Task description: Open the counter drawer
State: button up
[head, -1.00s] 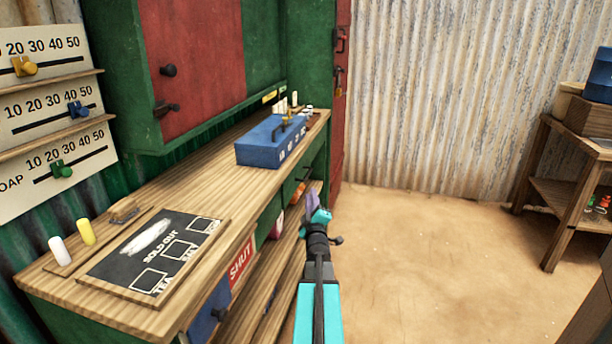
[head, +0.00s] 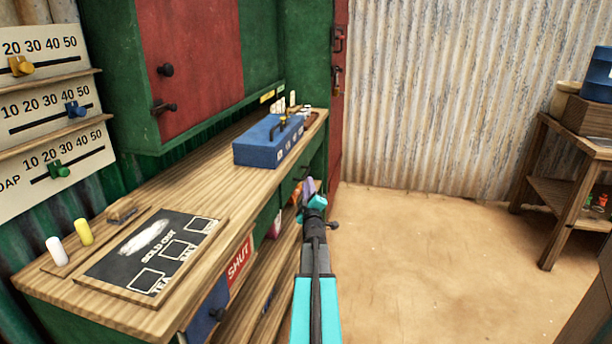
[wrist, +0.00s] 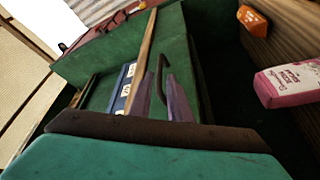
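The counter drawer has a green front (wrist: 176,45) with a dark bar handle (wrist: 160,78), seen close up in the wrist view. It looks shut, flush under the wooden counter edge. In the head view the drawer front (head: 289,188) is small and partly behind my gripper (head: 308,186). In the wrist view my gripper (wrist: 160,97) is open, with its two purple fingers apart. The handle shows between the fingertips. I cannot tell whether the fingers touch it or how deep they reach.
The wooden counter (head: 200,180) carries a blue box (head: 268,142) and a black sign board (head: 150,255). On the shelf below, a pink box (wrist: 290,83) and an orange box (wrist: 252,20) lie beside the drawer. The sandy floor (head: 430,240) on the right is clear.

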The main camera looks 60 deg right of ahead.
aim_at(306, 174)
jog(key=shift+x, duration=3.75)
grip_shut()
